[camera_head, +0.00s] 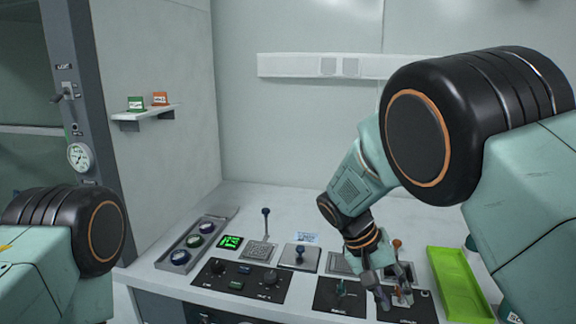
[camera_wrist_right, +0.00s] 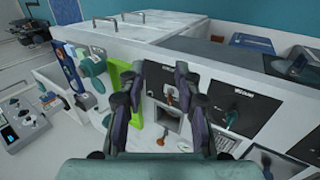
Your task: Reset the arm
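My right arm (camera_head: 350,190) reaches down from the right side of the head view to the control bench. Its gripper (camera_head: 395,300) is low over the right part of the bench, close to an orange-topped lever (camera_head: 397,244). In the right wrist view the two fingers of this gripper (camera_wrist_right: 160,75) stand apart with nothing held between them. An orange-handled control (camera_wrist_right: 163,138) shows in the gap between them. I cannot tell whether a finger touches a control. Of my left arm, only a joint (camera_head: 105,230) shows at the left edge; its gripper is out of view.
The bench holds a blue-knobbed lever (camera_head: 266,212), a dark dial panel (camera_head: 240,281), a lit green display (camera_head: 230,242) and a green tray (camera_head: 458,285) right of the gripper. A wall shelf (camera_head: 147,114) carries green and orange items. The space above the bench's left half is clear.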

